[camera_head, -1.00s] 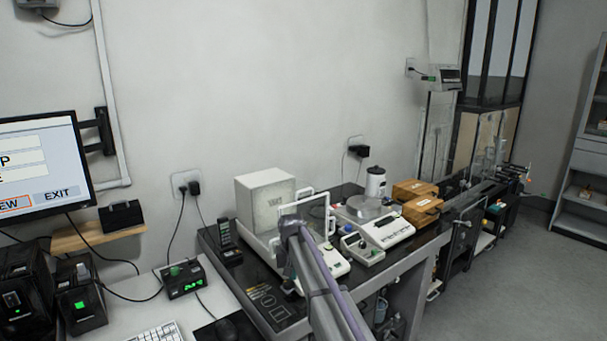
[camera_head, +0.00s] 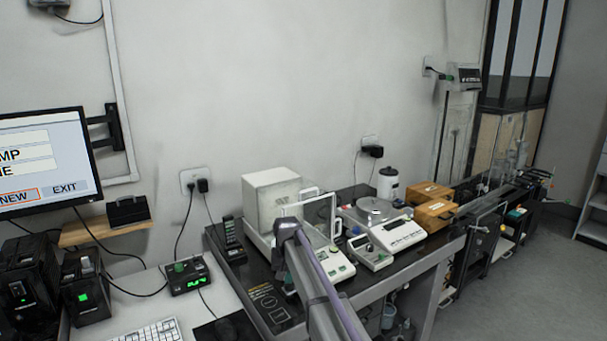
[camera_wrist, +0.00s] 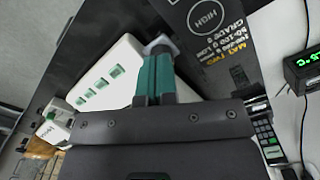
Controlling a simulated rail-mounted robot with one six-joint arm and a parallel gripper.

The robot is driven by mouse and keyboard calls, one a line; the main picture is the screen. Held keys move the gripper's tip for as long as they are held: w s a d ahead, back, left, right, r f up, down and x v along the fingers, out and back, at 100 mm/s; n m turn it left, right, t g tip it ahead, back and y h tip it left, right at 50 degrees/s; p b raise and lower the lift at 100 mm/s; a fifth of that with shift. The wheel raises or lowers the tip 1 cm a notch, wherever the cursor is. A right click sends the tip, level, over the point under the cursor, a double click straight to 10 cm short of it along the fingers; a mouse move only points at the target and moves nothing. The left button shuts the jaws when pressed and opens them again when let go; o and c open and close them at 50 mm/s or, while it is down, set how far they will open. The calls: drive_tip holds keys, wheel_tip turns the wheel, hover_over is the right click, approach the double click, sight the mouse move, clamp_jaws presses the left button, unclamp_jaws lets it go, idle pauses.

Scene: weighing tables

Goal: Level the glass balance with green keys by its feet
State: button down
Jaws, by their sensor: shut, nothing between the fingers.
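The glass balance (camera_head: 270,199) with green keys stands on the black-topped weighing table (camera_head: 268,312) in the head view, a pale box with a framed glass shield. Its front panel with green keys (camera_wrist: 101,86) shows at left in the wrist view. My gripper (camera_wrist: 157,56) is shut and empty, its teal fingers pressed together beside the balance's corner. A grey rounded foot (camera_wrist: 158,42) shows right at the fingertips; I cannot tell whether they touch it. In the head view my arm hides part of the balance's front.
A second balance with a round pan (camera_head: 375,209), a small keyed device (camera_head: 370,253) and wooden boxes (camera_head: 434,213) stand to the right. A handset (camera_head: 231,236) stands left of the balance. A green-digit display (camera_head: 187,276) and keyboard (camera_head: 160,333) are on the adjoining desk.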

wheel_tip(320, 180, down, 4)
drive_tip(key=shift+a+r+b, duration=0.1)
drive_tip(key=shift+a+b, duration=0.05)
drive_tip(key=shift+b, duration=1.1)
drive_tip(key=shift+s+f+b, duration=0.15)
drive_tip(key=shift+f+b, duration=0.05)
drive_tip(key=shift+b, duration=0.15)
drive_tip(key=shift+s+r, duration=0.15)
drive_tip(key=shift+s, duration=0.15)
drive_tip(key=shift+d, duration=0.75)
drive_tip(key=shift+s, duration=0.1)
drive_tip(key=shift+s+d, duration=0.1)
drive_tip(key=shift+s, duration=0.25)
drive_tip(key=r+p, duration=0.2)
drive_tip(key=p, duration=0.1)
drive_tip(key=w+r+p, duration=0.1)
drive_tip(key=r+p, duration=0.2)
drive_tip(key=shift+w+r, duration=0.2)
drive_tip(key=shift+r, duration=0.05)
